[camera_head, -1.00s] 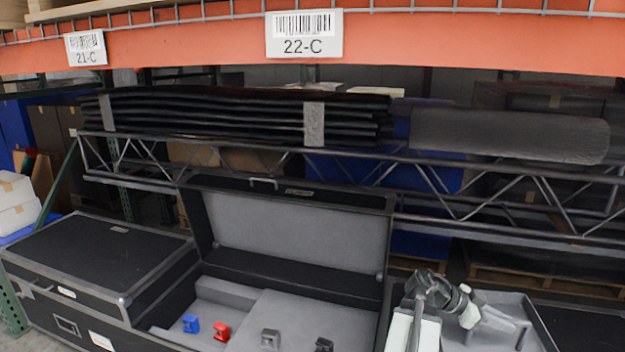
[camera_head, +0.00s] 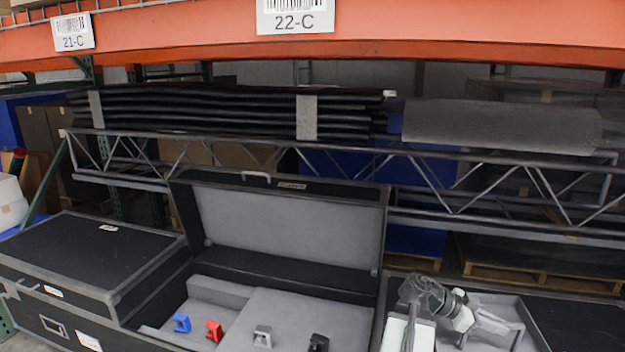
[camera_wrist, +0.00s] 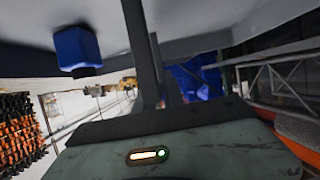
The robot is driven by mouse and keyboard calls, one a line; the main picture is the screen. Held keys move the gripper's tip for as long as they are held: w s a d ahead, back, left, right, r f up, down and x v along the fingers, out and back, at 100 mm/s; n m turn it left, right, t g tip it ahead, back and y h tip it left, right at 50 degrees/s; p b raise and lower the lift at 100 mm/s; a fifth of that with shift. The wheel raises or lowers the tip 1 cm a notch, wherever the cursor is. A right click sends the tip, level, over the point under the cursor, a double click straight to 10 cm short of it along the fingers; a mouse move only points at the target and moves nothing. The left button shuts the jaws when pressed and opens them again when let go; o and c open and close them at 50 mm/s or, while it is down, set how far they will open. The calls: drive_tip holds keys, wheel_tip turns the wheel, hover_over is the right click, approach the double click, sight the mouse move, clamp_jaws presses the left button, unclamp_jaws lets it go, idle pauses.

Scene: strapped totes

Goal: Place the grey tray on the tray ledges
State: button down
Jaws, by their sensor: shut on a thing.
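The grey tray (camera_head: 507,308), shallow with a raised rim, is at the lower right of the head view, over the dark surface right of the open case. My gripper (camera_head: 497,325) is shut on it; the arm hides part of the tray and the exact grip. The open black case (camera_head: 170,318) has a grey inside with small blue (camera_head: 181,323), red (camera_head: 214,331), grey (camera_head: 262,336) and black (camera_head: 318,343) blocks. I cannot tell which parts are the tray ledges. In the wrist view, a blue block (camera_wrist: 77,50) shows against a grey surface.
The upright case lid (camera_head: 290,228) stands behind the case. A closed black case (camera_head: 90,260) is on the left. Behind runs a metal truss (camera_head: 450,200) carrying a strapped black stack (camera_head: 230,115) and a dark roll (camera_head: 500,125). An orange rack beam (camera_head: 450,30) crosses the top.

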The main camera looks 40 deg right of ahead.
wheel_tip(320, 180, up, 25)
drive_tip(key=p, duration=2.5)
drive_tip(key=shift+f, duration=0.2)
